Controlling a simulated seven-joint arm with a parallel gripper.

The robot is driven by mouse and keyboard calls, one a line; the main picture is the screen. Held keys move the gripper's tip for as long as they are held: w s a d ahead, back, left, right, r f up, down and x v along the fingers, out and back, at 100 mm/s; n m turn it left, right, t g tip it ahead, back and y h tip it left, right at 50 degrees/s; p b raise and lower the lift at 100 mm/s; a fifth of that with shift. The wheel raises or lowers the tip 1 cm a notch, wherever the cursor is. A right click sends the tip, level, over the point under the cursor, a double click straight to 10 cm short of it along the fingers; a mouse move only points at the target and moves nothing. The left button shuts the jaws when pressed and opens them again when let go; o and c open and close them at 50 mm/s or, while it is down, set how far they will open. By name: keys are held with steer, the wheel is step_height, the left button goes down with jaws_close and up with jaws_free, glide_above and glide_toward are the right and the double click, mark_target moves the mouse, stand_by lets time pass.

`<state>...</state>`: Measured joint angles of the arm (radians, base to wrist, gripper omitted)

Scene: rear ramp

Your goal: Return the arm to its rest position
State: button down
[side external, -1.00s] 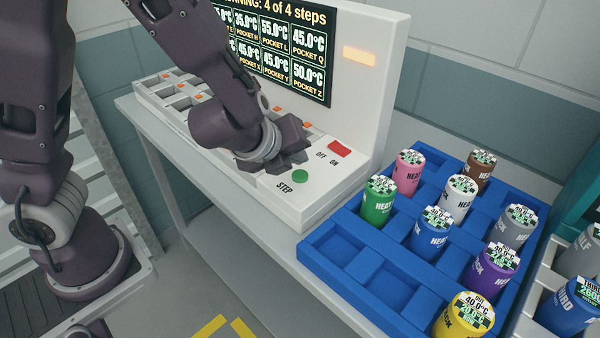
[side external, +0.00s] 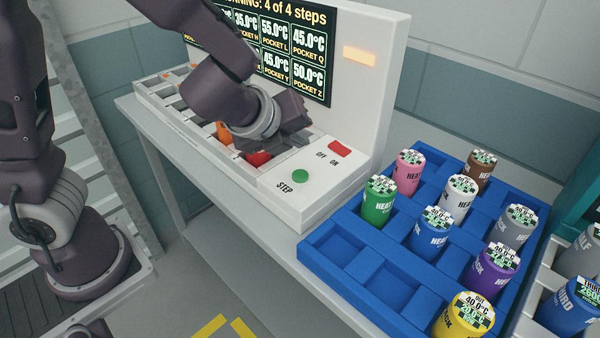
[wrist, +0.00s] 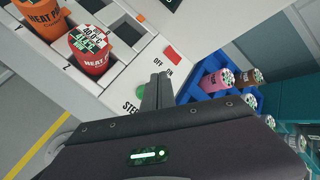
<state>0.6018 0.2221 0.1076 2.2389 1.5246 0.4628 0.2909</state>
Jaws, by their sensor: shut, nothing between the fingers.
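My gripper (side external: 298,128) is over the right end of the white machine (side external: 308,188), up and left of its red OFF/ON switch (side external: 339,148) and green STEP button (side external: 300,176). In the wrist view my gripper (wrist: 157,80) has its fingers together with nothing between them. In the side view the red block (side external: 258,159) and orange block (side external: 224,131) show partly below my wrist. The screen (side external: 285,60) reads 4 of 4 steps and is partly covered by my arm.
A blue rack (side external: 345,290) at the right holds several coloured cylinders, among them green (side external: 378,205) and yellow (side external: 462,318) ones; some of its front pockets are empty. More cylinders (side external: 570,305) stand at the far right edge. The machine's upright panel rises close behind my gripper.

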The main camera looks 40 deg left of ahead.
steer(key=s+a+r+n+g+y, duration=0.2)
steer(key=s+a+r+n, duration=0.4)
steer(key=s+a+n, duration=0.4)
steer(key=s+d+r+n+g+h, duration=0.1)
steer(key=s+d+n+h, duration=0.3)
steer(key=s+n, duration=0.8)
steer(key=d+r+n, duration=0.1)
steer(key=d+n, duration=0.1)
steer(key=shift+s+d+n, duration=0.15)
steer(key=shift+s+n, duration=0.15)
steer(key=shift+s, duration=0.1)
